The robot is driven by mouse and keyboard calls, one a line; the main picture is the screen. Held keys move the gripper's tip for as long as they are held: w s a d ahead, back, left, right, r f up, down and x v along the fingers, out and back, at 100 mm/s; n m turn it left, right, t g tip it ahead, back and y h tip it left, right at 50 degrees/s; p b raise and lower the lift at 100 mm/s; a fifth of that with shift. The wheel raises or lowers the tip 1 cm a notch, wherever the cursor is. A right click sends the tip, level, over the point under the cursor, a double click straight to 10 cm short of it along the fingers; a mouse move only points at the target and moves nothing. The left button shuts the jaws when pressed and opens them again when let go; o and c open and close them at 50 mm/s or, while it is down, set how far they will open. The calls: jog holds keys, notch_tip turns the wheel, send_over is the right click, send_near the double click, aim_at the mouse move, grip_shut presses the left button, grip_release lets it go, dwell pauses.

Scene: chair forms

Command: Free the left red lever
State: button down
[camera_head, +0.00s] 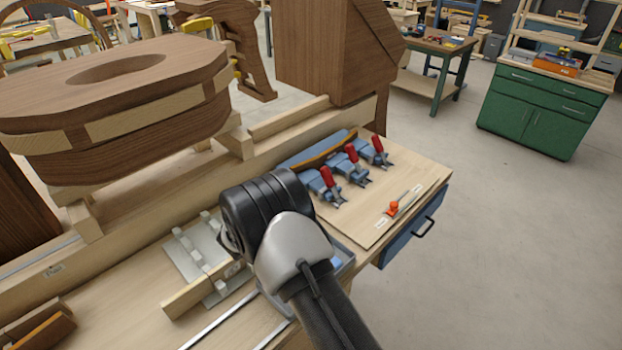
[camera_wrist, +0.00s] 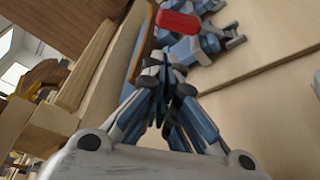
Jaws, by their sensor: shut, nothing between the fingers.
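Three blue toggle clamps with red levers stand in a row on the wooden board in the head view. The left red lever (camera_head: 326,178) is upright and tilted slightly, on its blue clamp (camera_head: 322,190). The middle red lever (camera_head: 351,153) and the right red lever (camera_head: 377,144) stand beyond it. My gripper (camera_wrist: 168,62) is shut and empty in the wrist view. A red lever (camera_wrist: 178,22) shows just past its fingertips, apart from them in the picture; I cannot tell which lever it is. In the head view my wrist hides the fingers.
A curved blue form with an orange edge (camera_head: 318,151) lies behind the clamps. An orange-handled tool (camera_head: 393,208) lies on the board (camera_head: 425,180) at right. A grey metal fixture (camera_head: 195,250) is left of my wrist.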

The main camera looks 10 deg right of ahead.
aim_at(330, 182)
jog(key=b+x, duration=0.1)
jog(key=x, duration=0.9)
jog(key=shift+w+d, duration=0.15)
jog(key=shift+w, duration=0.05)
